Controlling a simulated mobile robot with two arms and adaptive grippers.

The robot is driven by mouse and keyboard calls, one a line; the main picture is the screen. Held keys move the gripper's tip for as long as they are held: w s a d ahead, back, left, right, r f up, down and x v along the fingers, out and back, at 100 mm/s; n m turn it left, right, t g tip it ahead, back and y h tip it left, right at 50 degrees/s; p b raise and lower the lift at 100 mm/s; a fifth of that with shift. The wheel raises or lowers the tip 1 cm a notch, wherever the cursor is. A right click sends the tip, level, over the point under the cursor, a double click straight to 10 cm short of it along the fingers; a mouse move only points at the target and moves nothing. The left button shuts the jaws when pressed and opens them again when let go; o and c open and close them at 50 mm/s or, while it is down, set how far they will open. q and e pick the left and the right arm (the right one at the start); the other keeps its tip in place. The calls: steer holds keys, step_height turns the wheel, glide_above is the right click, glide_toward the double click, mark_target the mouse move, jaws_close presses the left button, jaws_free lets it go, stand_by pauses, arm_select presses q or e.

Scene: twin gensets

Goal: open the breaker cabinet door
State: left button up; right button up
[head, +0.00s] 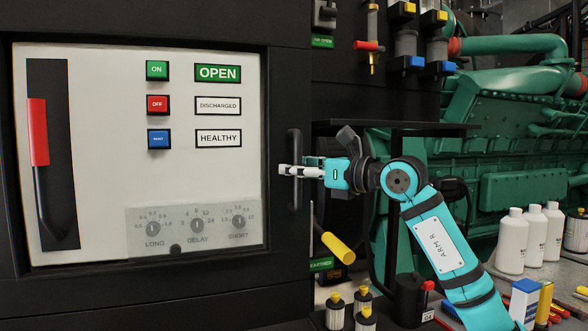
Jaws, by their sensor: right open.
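The breaker cabinet door (285,90) has a black frame around a large pale panel, and it looks shut. A dark vertical bar handle (295,198) stands on the frame's right side. My right gripper (287,171) comes in from the right, with its pale fingers level with the handle's middle and overlapping it in the picture. The gripper is open. I cannot tell whether the fingers are around the handle or touching it. My left gripper is out of view.
The panel carries a red lever (38,130), push buttons and a clear cover (195,230) over dials. A yellow-handled lever (338,248) sits below my gripper. White bottles (512,240) and small containers stand lower right. A green engine (500,130) is behind.

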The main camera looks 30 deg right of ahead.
steer(key=shift+s, duration=0.1)
steer(key=shift+c, duration=0.6)
jaws_close()
steer(key=shift+a, duration=0.1)
